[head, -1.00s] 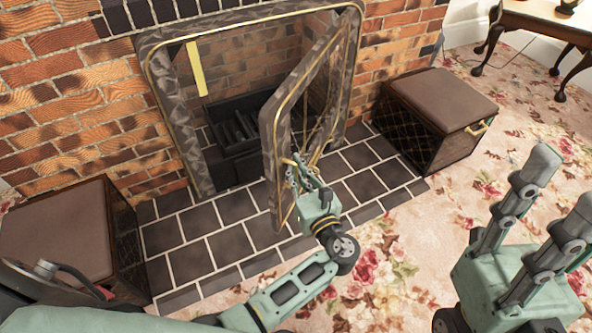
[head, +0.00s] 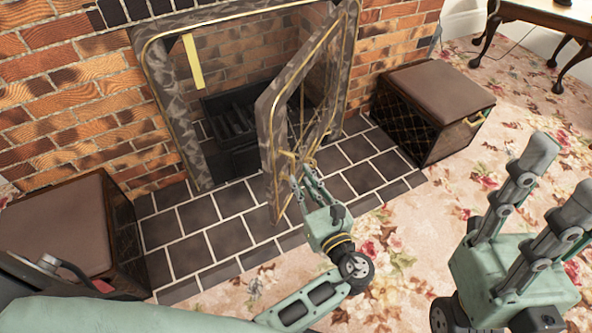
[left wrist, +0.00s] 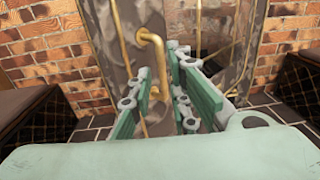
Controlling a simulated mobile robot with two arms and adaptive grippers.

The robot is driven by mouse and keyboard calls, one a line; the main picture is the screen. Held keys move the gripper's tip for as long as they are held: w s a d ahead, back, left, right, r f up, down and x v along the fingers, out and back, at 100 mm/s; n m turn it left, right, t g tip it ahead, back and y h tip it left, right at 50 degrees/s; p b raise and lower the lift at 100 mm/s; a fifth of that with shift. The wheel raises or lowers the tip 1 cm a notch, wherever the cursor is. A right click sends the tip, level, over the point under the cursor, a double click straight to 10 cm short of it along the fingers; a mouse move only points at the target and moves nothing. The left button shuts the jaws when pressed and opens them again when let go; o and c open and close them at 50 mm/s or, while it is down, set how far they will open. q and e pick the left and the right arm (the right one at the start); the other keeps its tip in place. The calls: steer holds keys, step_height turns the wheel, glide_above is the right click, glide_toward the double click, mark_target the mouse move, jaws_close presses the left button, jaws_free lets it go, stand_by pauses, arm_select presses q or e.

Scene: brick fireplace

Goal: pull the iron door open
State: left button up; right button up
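The iron door (head: 263,140) is a dark mottled frame with gold trim and a see-through middle. It stands swung out from the fireplace opening, joined at its right side. Its gold handle (left wrist: 152,39) shows upright in the left wrist view, and its upper end is clear of my fingers. My left gripper (head: 298,160) is at the handle; in the left wrist view its fingers (left wrist: 160,88) are spread, with the lower part of the handle between them. I see a gap around the bar. My right gripper (head: 562,172) is open and empty at the right, away from the door.
Dark hearth tiles (head: 200,248) lie below the door. A brown-topped box seat (head: 435,90) stands at the right and another (head: 60,222) at the left. Patterned carpet (head: 400,240) is free in front. A table (head: 550,18) stands at the far right.

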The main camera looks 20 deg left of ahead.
arm_select(q)
steer(key=shift+s+d, duration=0.4)
steer(key=shift+s, duration=0.1)
steer(key=shift+c, duration=0.3)
